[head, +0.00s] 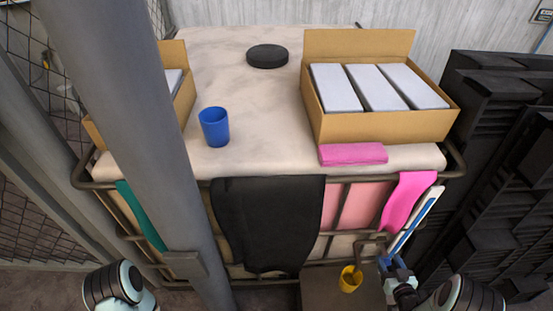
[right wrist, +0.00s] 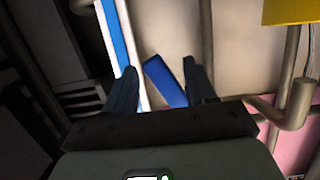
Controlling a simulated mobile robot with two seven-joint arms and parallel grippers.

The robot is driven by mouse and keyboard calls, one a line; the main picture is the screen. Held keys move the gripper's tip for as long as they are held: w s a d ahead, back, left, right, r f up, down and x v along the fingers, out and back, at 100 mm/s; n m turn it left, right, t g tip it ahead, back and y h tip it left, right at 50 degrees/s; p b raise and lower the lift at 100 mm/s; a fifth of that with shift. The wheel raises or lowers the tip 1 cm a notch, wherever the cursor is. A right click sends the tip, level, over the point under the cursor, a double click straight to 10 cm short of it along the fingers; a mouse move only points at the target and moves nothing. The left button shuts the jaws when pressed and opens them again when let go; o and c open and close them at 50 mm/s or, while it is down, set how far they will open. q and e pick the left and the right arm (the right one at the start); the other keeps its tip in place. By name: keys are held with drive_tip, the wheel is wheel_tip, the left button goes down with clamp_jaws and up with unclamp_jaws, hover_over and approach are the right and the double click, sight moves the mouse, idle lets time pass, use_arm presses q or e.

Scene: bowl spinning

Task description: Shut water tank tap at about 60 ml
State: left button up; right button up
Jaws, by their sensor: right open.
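A yellow cup (head: 349,280) stands upright on a brown block below a bent metal pipe spout (head: 370,241); I cannot see any water or its level. My right gripper (head: 390,262) is just right of the spout. In the right wrist view a flat blue tap lever (right wrist: 165,82) lies tilted between the fingers of my open gripper (right wrist: 160,88), with gaps at the sides; the tips are around it. The spout pipe (right wrist: 292,108) bends at the right, and a yellow patch, likely the cup (right wrist: 292,9), shows in the top corner. My left gripper is out of view.
A white and blue upright strip (head: 412,226) stands beside the tap. Pink (head: 408,198) and black (head: 268,220) cloths hang from the rail. A blue cup (head: 214,127), cardboard boxes (head: 390,127) and a black disc (head: 267,57) sit on top. Black crates (head: 490,130) are at right.

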drive_tip(key=a+p, duration=0.1)
drive_tip(key=a, duration=0.3)
drive_tip(key=shift+s+a, duration=0.15)
drive_tip(key=shift+s, duration=0.05)
idle(0.6)
drive_tip(key=shift+d, duration=0.45)
